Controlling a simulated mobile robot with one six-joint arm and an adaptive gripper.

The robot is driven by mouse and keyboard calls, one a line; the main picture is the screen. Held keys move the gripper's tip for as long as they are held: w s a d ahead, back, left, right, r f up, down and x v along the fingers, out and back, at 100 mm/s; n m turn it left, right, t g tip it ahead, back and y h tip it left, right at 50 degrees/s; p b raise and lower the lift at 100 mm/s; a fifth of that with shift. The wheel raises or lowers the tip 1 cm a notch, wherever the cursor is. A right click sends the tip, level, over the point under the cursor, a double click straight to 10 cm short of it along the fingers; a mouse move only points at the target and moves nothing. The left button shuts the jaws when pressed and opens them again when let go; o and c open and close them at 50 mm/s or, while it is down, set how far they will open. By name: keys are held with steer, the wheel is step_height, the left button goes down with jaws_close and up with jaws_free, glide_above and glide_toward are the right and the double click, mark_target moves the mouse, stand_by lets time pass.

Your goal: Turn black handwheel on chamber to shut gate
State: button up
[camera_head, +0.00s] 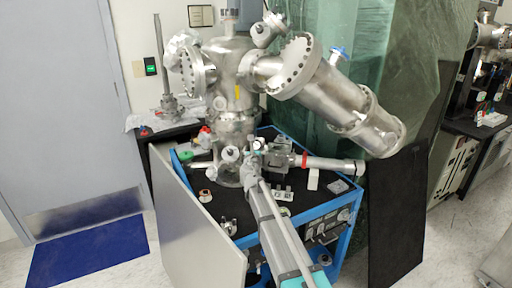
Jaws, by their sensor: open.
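The vacuum chamber (232,75) is a shiny metal vessel with several flanged ports, standing on a black-topped bench with a blue frame. My arm reaches up from the bottom edge toward the chamber's lower front. My gripper (257,148) is at its far end, small in the picture, open, beside the fittings at the chamber's base. I cannot make out the black handwheel clearly; it may be hidden behind my arm and gripper or lost among the dark fittings there. I cannot tell whether my gripper touches anything.
A thinner tube with a red band (330,163) runs right at bench height. Small parts lie on the bench top (200,178). A grey panel (190,225) stands at the left; green sheeting (410,60) hangs behind.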

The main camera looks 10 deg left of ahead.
steer(key=shift+w, duration=0.95)
steer(key=c, duration=1)
